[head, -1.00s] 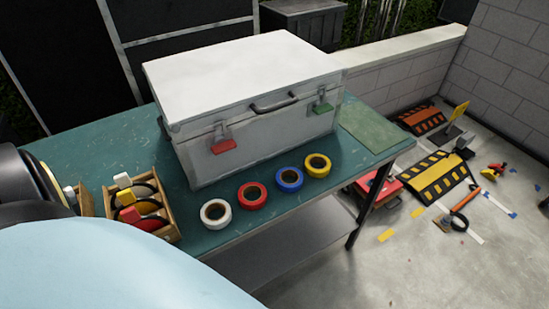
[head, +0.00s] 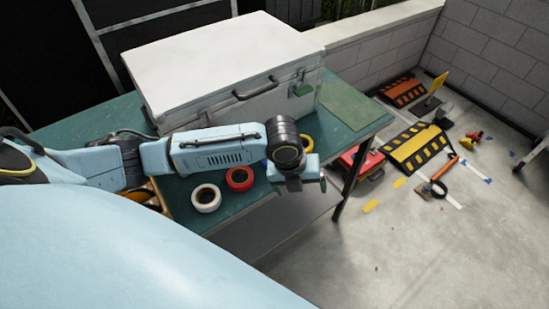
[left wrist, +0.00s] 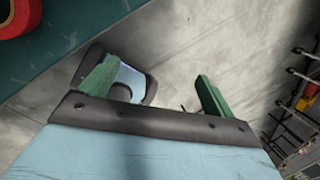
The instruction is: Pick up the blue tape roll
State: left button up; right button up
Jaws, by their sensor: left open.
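The blue tape roll is almost wholly hidden behind my left wrist in the head view; only a thin blue sliver (head: 264,163) shows at the wrist's left side. My left gripper (head: 299,187) is by the table's front edge, just right of the red tape roll (head: 239,178). In the left wrist view the green fingers of the left gripper (left wrist: 155,84) are apart with nothing held between them. That view shows grey floor beyond the fingers and part of the red roll (left wrist: 18,16) at top left; no blue roll shows there. My right gripper is not in view.
A white tape roll (head: 206,199) lies left of the red one, and a yellow roll (head: 306,143) is partly hidden behind my wrist. A large white case (head: 222,60) stands behind on the green table (head: 85,120). A wooden box (head: 152,199) is mostly covered by my arm.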

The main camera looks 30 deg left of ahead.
pick_arm(q)
jog(key=w+a+r+m+y, duration=0.1)
jog(key=w+a+r+m, duration=0.15)
jog(key=a, duration=0.35)
jog(key=w+a+r+m+y, duration=0.1)
jog(key=w+a+r+m, duration=0.1)
jog(key=w+a+m, duration=0.3)
jog(key=shift+n, duration=0.45)
jog(key=f, duration=0.5)
jog(key=a+f, duration=0.1)
jog(key=f, duration=0.1)
jog(key=shift+s+a+f, duration=0.1)
jog(key=shift+s+f, duration=0.15)
jog(key=shift+f, duration=0.15)
jog(key=shift+c, duration=0.2)
jog(key=c, duration=1)
jog(key=shift+c, duration=0.2)
jog(key=shift+r, duration=0.2)
